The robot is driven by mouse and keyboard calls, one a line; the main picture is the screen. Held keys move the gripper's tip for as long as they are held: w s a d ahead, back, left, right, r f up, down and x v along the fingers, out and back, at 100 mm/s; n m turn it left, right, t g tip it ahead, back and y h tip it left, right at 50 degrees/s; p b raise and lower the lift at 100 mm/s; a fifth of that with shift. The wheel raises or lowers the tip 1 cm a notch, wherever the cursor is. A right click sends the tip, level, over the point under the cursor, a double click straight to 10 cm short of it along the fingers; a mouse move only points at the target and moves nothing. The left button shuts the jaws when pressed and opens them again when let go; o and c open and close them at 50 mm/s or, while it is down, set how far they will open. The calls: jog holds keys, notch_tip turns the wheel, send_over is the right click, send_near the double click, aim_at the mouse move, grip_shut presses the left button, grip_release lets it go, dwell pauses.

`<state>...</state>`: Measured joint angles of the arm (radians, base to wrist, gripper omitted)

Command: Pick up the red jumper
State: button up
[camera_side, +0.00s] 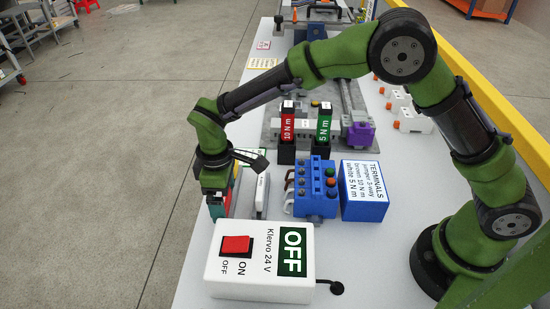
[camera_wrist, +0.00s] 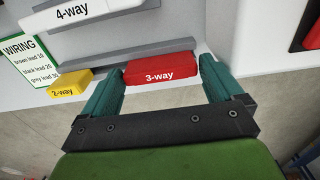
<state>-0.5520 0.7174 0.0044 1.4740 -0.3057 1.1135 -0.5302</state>
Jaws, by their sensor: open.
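The red jumper (camera_wrist: 160,72), marked "3-way", lies on a pale surface in the wrist view, against a grey strip. My gripper (camera_wrist: 163,80) is open, with one teal finger at each end of the jumper. The fingertips are close to its ends, and I cannot tell whether they touch. In the side view my gripper (camera_side: 220,204) is low at the left edge of the white table, behind the white switch box. The jumper is not clearly visible there.
A yellow "2-way" jumper (camera_wrist: 70,83) and a white "4-way" jumper (camera_wrist: 75,16) lie left of the red one. The side view shows the switch box (camera_side: 262,285) marked OFF, a blue terminal block (camera_side: 318,205) and a blue terminals box (camera_side: 364,192).

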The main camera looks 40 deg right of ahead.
jog(key=shift+f, duration=0.95)
jog(key=shift+c, duration=0.2)
jog(key=c, duration=0.9)
notch_tip(320, 180, up, 9)
jog(key=shift+w+d+r, duration=0.1)
jog(key=s+d+r+m, duration=0.15)
jog(key=d+r, duration=0.25)
jog(key=d, duration=0.4)
jog(key=s+d+r, duration=0.2)
jog(key=d+r, duration=0.2)
jog(key=d, duration=0.4)
jog(key=s+d+f+n, duration=0.1)
jog(key=s+d+f, duration=0.1)
jog(key=s+d, duration=0.2)
jog(key=shift+s, duration=0.5)
